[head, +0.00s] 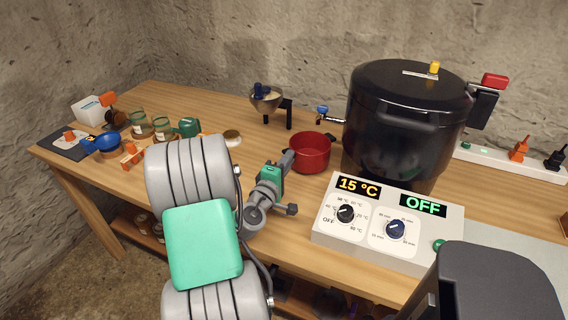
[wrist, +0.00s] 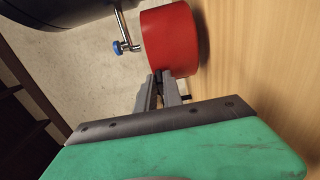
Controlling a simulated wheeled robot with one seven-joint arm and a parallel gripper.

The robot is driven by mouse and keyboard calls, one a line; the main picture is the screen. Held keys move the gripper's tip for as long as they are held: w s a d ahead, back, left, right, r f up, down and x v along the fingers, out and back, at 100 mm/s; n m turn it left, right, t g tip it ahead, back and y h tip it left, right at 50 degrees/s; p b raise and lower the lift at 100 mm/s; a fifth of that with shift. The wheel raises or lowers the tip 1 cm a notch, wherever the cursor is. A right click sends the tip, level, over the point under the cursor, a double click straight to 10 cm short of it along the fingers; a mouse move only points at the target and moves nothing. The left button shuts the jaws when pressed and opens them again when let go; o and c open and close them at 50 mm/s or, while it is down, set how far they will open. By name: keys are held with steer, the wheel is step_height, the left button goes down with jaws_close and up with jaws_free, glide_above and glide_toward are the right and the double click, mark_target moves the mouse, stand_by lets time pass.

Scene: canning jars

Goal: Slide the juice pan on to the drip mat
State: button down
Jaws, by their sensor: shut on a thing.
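The juice pan (head: 309,152) is a red pan standing on the wooden table, left of the big black pot. My gripper (head: 288,160) is at the pan's near left side, shut on it. In the wrist view the fingertips (wrist: 161,76) meet the edge of the red pan (wrist: 172,40); the exact part held is hard to make out. A dark flat mat (head: 62,143) lies at the table's far left end, with a white and orange item on it. I cannot tell whether it is the drip mat.
The black pot (head: 395,125) has a blue-handled tap (head: 322,111) just behind the pan. A white control box (head: 385,229) stands to the right. A funnel on a stand (head: 266,98) is behind. Jars (head: 140,124) and a blue bowl (head: 107,141) crowd the left.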

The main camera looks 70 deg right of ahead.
steer(key=shift+s+d+r+p, duration=0.15)
steer(key=shift+d+p, duration=0.55)
steer(key=shift+d, duration=1)
steer(key=shift+s+d+p, duration=0.15)
steer(key=shift+d+p, duration=0.55)
steer(key=shift+d, duration=1)
steer(key=shift+f+b, duration=0.75)
steer(key=c, duration=1.4)
jaws_free()
steer(key=shift+a+f, duration=0.1)
steer(key=shift+f, duration=0.1)
steer(key=shift+a, duration=0.2)
steer(key=a, duration=0.2)
steer(key=a+b, duration=0.1)
steer(key=a, duration=0.4)
steer(key=shift+w+a+r+b, duration=0.1)
steer(key=shift+w+a+b, duration=0.1)
steer(key=shift+w+b, duration=0.2)
